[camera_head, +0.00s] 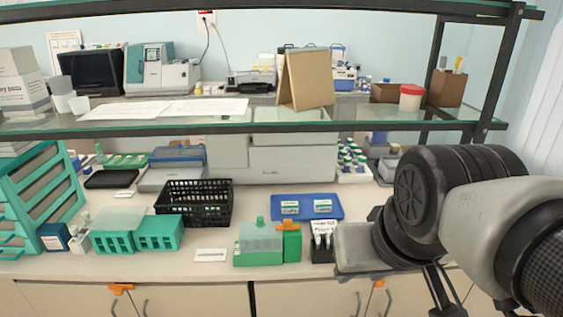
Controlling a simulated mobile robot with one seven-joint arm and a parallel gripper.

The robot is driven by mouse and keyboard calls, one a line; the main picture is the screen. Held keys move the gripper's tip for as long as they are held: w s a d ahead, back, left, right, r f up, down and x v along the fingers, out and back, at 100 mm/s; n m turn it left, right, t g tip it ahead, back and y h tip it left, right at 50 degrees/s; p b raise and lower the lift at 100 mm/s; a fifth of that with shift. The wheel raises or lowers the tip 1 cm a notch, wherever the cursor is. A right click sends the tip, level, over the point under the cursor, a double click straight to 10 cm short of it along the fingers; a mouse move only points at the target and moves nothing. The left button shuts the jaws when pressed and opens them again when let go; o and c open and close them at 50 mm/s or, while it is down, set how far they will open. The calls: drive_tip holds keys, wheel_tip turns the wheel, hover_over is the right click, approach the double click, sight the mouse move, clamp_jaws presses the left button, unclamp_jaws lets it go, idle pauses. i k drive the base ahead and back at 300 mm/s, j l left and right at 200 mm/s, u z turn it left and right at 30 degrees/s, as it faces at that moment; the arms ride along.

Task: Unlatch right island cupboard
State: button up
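The island's right cupboard (305,300) shows below the counter at the bottom of the head view, cut off by the frame edge. An orange latch (379,283) sits at its top edge, where two doors meet. Grey curved handles (357,303) hang on either side below the latch. Whether the latch is turned or locked is too small to tell. My gripper (446,292) points down at the lower right, to the right of the latch and apart from it in the picture. Its dark fingers are partly cut off, so their opening is unclear.
A left cupboard (75,300) has its own orange latch (121,288). The counter above holds a green-based box (258,245), a black basket (194,203), a blue tray (306,207) and teal racks (158,232). A glass shelf (250,127) crosses above the counter.

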sight(380, 283)
drive_tip(key=z, duration=0.65)
drive_tip(key=l+u, duration=0.15)
drive_tip(key=k, duration=1.4)
drive_tip(key=i+l+u, duration=0.35)
drive_tip(key=l+u, duration=0.15)
drive_tip(key=i+l+u, duration=0.15)
drive_tip(key=l+u, duration=0.15)
drive_tip(key=l, duration=0.15)
drive_tip(key=i+l+u, duration=0.1)
drive_tip(key=l+u, duration=0.15)
drive_tip(key=l, duration=0.1)
